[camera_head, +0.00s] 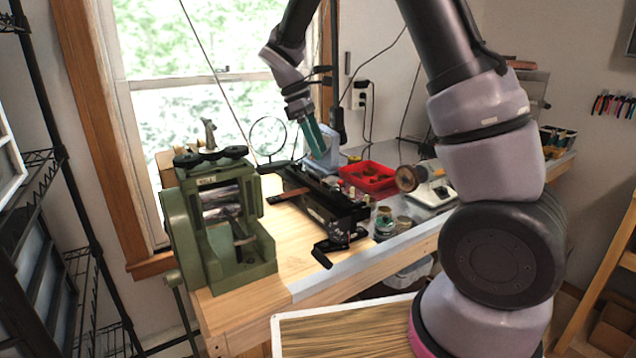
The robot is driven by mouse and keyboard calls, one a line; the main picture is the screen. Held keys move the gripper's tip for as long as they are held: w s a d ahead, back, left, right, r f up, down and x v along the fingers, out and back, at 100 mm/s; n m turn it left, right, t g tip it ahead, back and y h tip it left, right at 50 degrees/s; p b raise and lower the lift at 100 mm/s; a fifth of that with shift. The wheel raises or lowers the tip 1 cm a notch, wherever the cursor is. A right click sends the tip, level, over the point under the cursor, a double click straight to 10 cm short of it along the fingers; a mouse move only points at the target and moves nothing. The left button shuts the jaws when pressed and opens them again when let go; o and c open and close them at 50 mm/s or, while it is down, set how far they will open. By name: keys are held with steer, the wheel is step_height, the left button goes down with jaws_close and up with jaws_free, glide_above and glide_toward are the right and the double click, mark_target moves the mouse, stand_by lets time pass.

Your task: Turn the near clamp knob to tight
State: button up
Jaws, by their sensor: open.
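My gripper (316,150) hangs above the workbench behind a long black clamp-like fixture (318,198). It is open, with teal fingers pointing down, and no held thing shows. A black crank-like handle (335,248) sits at the fixture's near end, by the bench's front edge. My gripper is above and well away from this handle. A green rolling-mill-like machine (212,232) stands at the left front, with dark round knobs (235,152) on top. I cannot tell which of these is the near clamp knob, or how tight it is.
A red tray (368,177) with small items sits behind the fixture. Small jars (384,222) and a white scale-like device (432,193) stand to its right. A magnifier ring (268,136) rises near the window. Bare wooden bench top (292,245) lies between machine and fixture.

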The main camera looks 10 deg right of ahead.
mark_target(336, 188)
steer(key=x, duration=1)
steer(key=shift+d+f, duration=0.2)
steer(key=shift+f, duration=0.05)
jaws_close()
